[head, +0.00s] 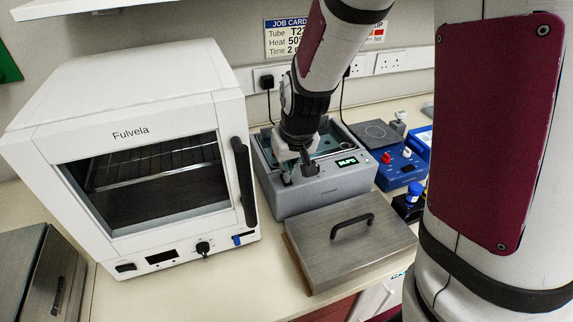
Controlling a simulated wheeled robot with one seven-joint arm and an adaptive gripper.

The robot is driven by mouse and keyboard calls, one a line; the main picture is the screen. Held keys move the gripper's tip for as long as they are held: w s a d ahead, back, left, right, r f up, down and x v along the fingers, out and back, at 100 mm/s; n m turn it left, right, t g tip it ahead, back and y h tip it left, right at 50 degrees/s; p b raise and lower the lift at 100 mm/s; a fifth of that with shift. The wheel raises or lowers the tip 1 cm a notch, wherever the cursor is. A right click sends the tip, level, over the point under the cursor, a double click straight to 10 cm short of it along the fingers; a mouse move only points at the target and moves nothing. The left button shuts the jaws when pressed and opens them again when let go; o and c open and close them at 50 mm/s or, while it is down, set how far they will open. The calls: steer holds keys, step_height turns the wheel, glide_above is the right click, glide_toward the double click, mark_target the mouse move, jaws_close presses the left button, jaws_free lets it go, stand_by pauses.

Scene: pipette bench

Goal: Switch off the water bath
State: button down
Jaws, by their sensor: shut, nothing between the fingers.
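The water bath (336,187) is a grey box on the bench in the middle of the head view. Its small display (347,162) on the top right is lit with green characters, too small to read surely. My gripper (308,170) is shut and empty, pointing down over the front top edge of the bath, left of the display. I cannot tell whether its tips touch the bath. The gripper and wrist hide part of the bath's top and front panel, and I cannot make out a switch there.
A white Fulvela oven (135,77) stands close to the left. A metal lid with a black handle (350,240) lies in front of the bath. A blue device (401,172) and a blue-capped bottle (412,195) stand to the right. Sockets (390,63) and a job card (285,38) are behind.

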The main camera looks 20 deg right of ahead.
steer(key=shift+r, duration=0.15)
steer(key=shift+r, duration=0.25)
steer(key=p+v, duration=0.3)
steer(key=v, duration=1)
steer(key=shift+w+r, duration=0.15)
steer(key=shift+w+a+r+b, duration=0.1)
steer(key=shift+w+r+b, duration=0.15)
steer(key=shift+w, duration=0.4)
steer(key=shift+f, duration=0.15)
